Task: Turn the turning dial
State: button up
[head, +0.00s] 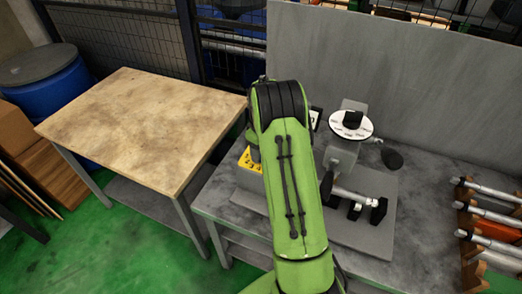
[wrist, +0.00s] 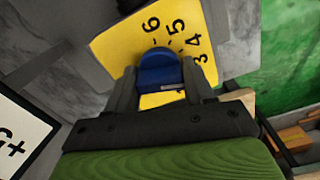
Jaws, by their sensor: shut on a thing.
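The turning dial shows in the wrist view as a blue knob (wrist: 158,68) in front of a yellow plate (wrist: 112,46) with black numbers; 6, 5, 4 and 3 can be read. My gripper (wrist: 160,78) is shut on the blue knob, with one dark finger on each side of it. In the head view a corner of the yellow plate (head: 246,161) shows at the left of my green arm. My arm hides the knob and my gripper there.
A grinder with a white round scale and black knob (head: 351,121) stands on the grey bench (head: 420,235), right of my arm. Metal bars (head: 497,213) lie in a rack at right. A wooden table (head: 140,125) stands left.

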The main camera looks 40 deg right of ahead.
jog(key=shift+s, duration=0.1)
jog(key=o, duration=1)
notch_tip(320, 180, up, 16)
jog(key=shift+f+p, duration=0.15)
jog(key=shift+p, duration=0.8)
